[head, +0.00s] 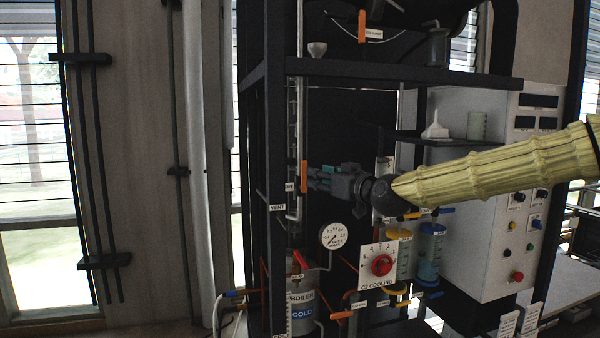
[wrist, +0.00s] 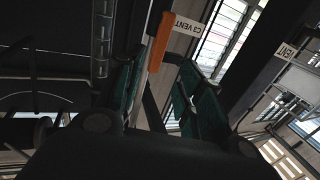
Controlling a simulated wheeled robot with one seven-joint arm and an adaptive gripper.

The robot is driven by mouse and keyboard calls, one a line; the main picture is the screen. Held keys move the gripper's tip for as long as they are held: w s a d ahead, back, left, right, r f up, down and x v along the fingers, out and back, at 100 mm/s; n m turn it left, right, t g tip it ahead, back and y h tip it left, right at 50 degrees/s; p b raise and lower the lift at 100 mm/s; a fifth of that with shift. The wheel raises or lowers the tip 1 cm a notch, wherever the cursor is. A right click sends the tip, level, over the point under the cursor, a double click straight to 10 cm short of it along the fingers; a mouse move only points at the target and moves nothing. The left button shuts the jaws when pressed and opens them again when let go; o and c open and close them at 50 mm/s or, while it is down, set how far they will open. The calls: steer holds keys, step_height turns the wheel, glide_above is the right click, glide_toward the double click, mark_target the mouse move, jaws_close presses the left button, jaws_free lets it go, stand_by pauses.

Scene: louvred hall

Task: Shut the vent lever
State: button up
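The vent lever is an orange handle (head: 304,176) that stands upright on a thin vertical pipe in the head view. In the wrist view the orange handle (wrist: 160,42) shows beside a white "C3 VENT" tag (wrist: 191,25). My gripper (head: 312,178) has teal fingers and reaches in from the right, with its tips close to the handle. In the wrist view my gripper (wrist: 160,85) is open, its fingers apart on either side of the handle's lower end. I cannot tell whether a finger touches the handle.
A dark frame post (head: 270,200) with a "VENT" tag (head: 277,207) stands left of the lever. A pressure gauge (head: 335,236) and a red cooling knob (head: 382,265) sit below. A dark shelf (head: 400,72) crosses above my gripper. A white control cabinet (head: 480,240) stands at the right.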

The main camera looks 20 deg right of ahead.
mark_target(305, 170)
steer(key=p+x, duration=0.1)
steer(key=x, duration=0.7)
steer(key=shift+w+d, duration=0.15)
steer(key=shift+w, duration=0.1)
stand_by(0.4)
steer(key=shift+s+r, duration=0.1)
steer(key=shift+c, duration=0.3)
jaws_close()
